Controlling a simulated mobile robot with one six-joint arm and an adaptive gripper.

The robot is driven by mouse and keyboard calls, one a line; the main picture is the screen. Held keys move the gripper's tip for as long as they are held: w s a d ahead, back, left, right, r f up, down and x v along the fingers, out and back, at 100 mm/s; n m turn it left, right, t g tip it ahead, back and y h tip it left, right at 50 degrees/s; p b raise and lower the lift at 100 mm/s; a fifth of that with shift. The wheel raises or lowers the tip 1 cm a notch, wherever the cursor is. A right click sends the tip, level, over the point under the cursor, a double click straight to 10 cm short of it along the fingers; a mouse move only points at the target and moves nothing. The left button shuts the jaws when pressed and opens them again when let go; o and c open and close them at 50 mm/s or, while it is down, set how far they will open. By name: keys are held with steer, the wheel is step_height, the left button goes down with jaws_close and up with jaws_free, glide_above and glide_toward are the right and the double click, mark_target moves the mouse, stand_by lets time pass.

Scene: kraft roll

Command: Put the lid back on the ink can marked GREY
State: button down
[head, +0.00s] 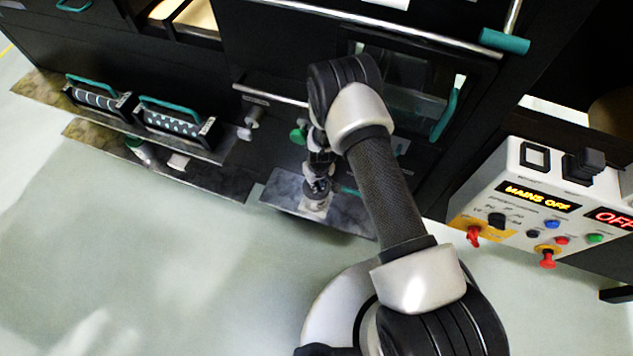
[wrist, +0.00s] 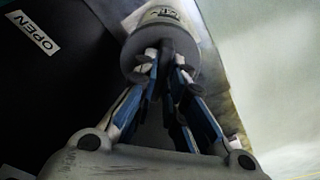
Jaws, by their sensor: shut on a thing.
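My gripper (wrist: 166,66) is shut on the small knob of a round grey lid (wrist: 134,62) in the wrist view. A can with a pale label (wrist: 161,14) shows just beyond the lid, in line with it; the label's lettering is too small to read. I cannot tell whether the lid touches the can's rim. In the head view my gripper (head: 318,182) points down over the can (head: 315,205), which stands on a dark shelf plate (head: 345,213). The gripper hides most of the lid there.
Two patterned rollers with teal handles (head: 170,123) lie on a ledge to the left. A control box (head: 545,200) reading MAINS OFF stands at the right. A teal-handled door (head: 445,115) is behind my arm. An OPEN label (wrist: 32,32) is on the dark surface. The pale floor in front is clear.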

stand_by(0.4)
steer(key=c, duration=1.6)
jaws_free()
steer(key=shift+o, duration=0.4)
steer(key=o, duration=0.4)
steer(key=shift+o, duration=0.2)
steer(key=shift+r, duration=0.1)
steer(key=shift+r+p, duration=2.1)
steer(key=shift+r, duration=1.3)
